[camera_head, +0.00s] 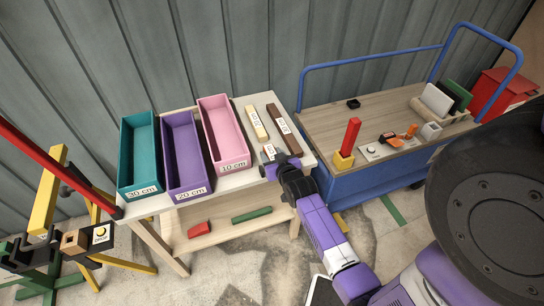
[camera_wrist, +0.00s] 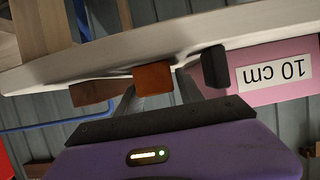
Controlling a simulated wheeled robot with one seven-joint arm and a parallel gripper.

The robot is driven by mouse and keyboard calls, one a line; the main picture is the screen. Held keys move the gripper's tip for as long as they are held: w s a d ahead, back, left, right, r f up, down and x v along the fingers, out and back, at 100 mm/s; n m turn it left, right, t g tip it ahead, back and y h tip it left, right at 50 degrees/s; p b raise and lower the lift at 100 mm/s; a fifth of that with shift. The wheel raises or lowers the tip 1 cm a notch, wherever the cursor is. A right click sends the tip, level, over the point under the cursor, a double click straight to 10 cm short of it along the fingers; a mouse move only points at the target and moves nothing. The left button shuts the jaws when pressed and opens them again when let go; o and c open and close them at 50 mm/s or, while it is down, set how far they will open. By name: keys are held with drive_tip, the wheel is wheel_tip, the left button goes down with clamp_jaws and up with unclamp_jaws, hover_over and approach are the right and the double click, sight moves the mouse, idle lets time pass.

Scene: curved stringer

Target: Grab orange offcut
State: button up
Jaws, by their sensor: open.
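In the wrist view, an orange-brown block (camera_wrist: 154,78), taken as the orange offcut, shows at the pale table's edge, in front of my gripper (camera_wrist: 170,80). The gripper is open. One dark fingertip stands to the right of the block with a gap; the other fingertip is not clear. In the head view, my gripper (camera_head: 280,165) is at the front right edge of the table (camera_head: 240,180), and the block cannot be made out there. A small orange piece (camera_head: 411,130) also lies on the blue cart.
Teal (camera_head: 139,190), purple (camera_head: 186,194) and pink (camera_head: 234,166) bins stand left of my gripper. Cream (camera_head: 257,122) and brown (camera_head: 283,130) pieces lie behind it. The cart (camera_head: 330,120) with several items stands at right. Red and green pieces lie on the lower shelf.

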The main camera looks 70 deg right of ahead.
clamp_jaws()
drive_tip(key=shift+r, duration=0.15)
